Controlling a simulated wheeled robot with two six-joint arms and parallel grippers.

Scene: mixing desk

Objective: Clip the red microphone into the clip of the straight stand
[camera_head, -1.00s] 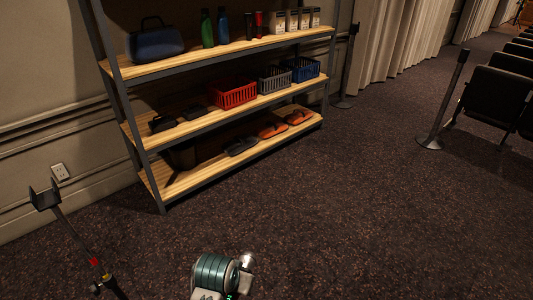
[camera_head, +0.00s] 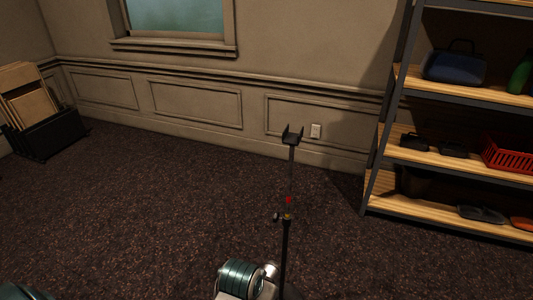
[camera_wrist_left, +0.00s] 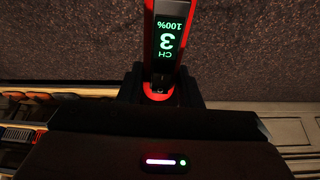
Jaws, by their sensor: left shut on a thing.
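The straight stand (camera_head: 286,240) rises from the bottom edge, right of centre in the head view. It is a thin dark upright pole with a small red mark. Its dark U-shaped clip (camera_head: 292,138) is at the top, opens upward and looks empty. My left gripper (camera_wrist_left: 160,87) is shut on the microphone. The microphone's far part runs out of the picture. My left gripper and the microphone are not seen in the head view. My right gripper is in neither view.
A shelf rack (camera_head: 455,165) with a bag, bottles and a red basket (camera_head: 507,155) stands at the right. The carpet (camera_head: 150,190) between is clear up to the panelled wall. Arm parts of mine show at the bottom edge.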

